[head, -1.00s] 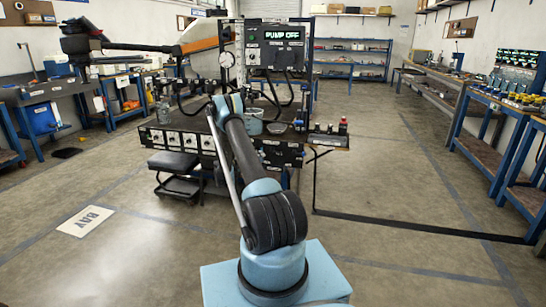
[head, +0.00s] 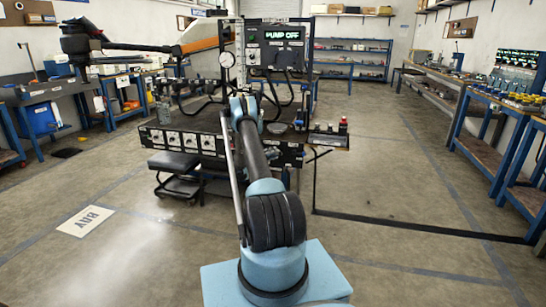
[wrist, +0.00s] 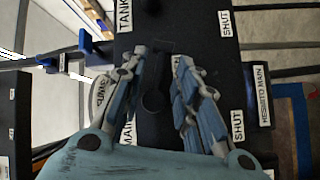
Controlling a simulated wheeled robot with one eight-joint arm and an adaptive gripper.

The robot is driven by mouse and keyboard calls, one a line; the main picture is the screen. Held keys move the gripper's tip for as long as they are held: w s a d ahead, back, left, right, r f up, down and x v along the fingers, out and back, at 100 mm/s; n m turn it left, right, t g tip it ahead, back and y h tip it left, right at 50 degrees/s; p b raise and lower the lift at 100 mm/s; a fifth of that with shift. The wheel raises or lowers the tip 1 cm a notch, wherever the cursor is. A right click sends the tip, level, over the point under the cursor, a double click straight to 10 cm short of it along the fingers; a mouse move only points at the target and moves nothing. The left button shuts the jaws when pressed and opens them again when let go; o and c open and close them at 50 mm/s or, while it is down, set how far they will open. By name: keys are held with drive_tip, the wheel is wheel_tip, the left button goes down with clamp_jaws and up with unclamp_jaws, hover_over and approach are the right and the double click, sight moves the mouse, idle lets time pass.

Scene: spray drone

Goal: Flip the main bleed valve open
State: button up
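In the wrist view my gripper (wrist: 160,57) is open, its two blue-grey fingers spread over a black panel (wrist: 200,40). A dark rounded part (wrist: 152,101) lies between the fingers, near the partly covered MAIN label (wrist: 128,132); I cannot tell whether it is the main bleed valve's handle or whether the fingers touch it. A SHUT label (wrist: 237,126) lies right of the fingers on the MAIN row. Another SHUT label (wrist: 225,22) is above, across from the TANK label (wrist: 125,15). In the head view my arm hides the gripper and valve.
The black test bench (head: 185,143) stands ahead, with a PUMP OFF display (head: 284,36) and a round gauge (head: 227,59). Black hoses (head: 207,110) loop over it. Open floor (head: 400,190) lies to the right.

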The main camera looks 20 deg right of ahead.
clamp_jaws()
drive_tip(key=shift+r+n+t+h, duration=0.2)
drive_tip(key=shift+n+t+h, duration=0.2)
drive_tip(key=shift+n+h, duration=0.6)
unclamp_jaws()
drive_tip(key=shift+f, duration=0.1)
